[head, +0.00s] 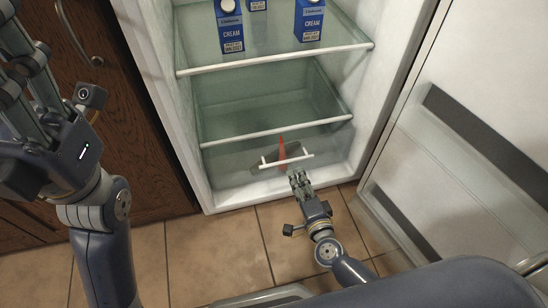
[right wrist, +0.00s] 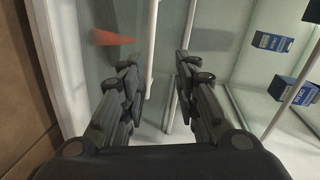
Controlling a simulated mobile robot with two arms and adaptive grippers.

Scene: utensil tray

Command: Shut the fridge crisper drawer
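The crisper drawer (head: 229,174) is a clear bin at the bottom of the open fridge. It has a white bar handle (head: 287,161), and a red-orange carrot-like item (head: 282,148) and a dark item show through it. How far it stands out is hard to tell. My right gripper (head: 297,176) is just in front of the drawer, below the handle. In the right wrist view its fingers (right wrist: 158,78) are apart, with a white bar (right wrist: 150,45) showing between them; contact cannot be told. My left gripper (head: 28,70) is raised at the far left, its fingertips unclear.
Blue cream cartons (head: 229,28) stand on the upper glass shelf (head: 270,62). A lower shelf edge (head: 280,132) runs above the drawer. The open fridge door (head: 470,110) is at the right, and a brown wooden cabinet (head: 120,100) is at the left. Tiled floor (head: 230,245) lies in front.

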